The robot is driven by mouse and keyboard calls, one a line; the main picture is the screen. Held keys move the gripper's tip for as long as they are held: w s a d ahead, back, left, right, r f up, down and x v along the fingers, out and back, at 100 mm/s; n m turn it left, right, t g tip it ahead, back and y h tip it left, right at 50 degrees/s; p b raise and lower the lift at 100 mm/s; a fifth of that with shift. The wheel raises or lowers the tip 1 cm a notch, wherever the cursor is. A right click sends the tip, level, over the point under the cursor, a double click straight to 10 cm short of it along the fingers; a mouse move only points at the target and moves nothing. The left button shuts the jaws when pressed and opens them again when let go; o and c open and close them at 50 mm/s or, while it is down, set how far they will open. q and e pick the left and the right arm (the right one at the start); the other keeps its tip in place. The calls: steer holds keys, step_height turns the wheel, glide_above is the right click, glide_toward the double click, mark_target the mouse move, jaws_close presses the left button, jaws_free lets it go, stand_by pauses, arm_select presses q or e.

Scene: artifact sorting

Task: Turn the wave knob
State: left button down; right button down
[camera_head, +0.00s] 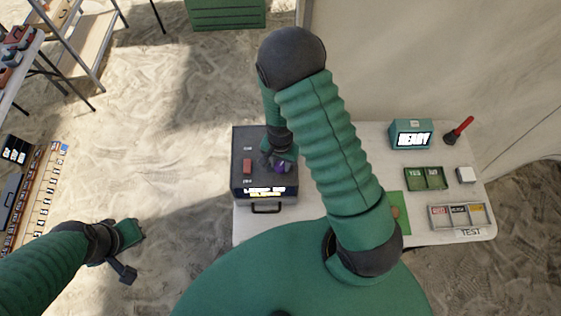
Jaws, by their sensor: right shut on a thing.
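The dark box (240,150) stands on the left part of the white table, with a lit text display (265,191) on its front edge. A small purple knob (281,168) shows on its top, partly hidden by my right gripper (276,163). My right gripper reaches down over the box from above and is shut on the knob. A red slider or switch (247,166) sits on the box top to the left of the knob.
On the white table (375,140) stand a teal box reading READY (410,134), a green YES/NO tray (425,178), a three-part labelled tray (459,215) and a red-handled tool (459,129). My right arm covers the table's middle. A shelf stands at upper left.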

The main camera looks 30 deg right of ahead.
mark_target(280, 165)
steer(key=shift+s+a+f, duration=0.15)
steer(key=shift+s+f, duration=0.05)
steer(key=shift+s, duration=0.15)
steer(key=c, duration=1.4)
jaws_free()
steer(key=o, duration=0.4)
steer(key=shift+w, duration=0.15)
steer(key=shift+o, duration=0.2)
steer(key=shift+w+r, duration=0.1)
step_height(280, 165, up, 17)
steer(key=shift+w, duration=0.15)
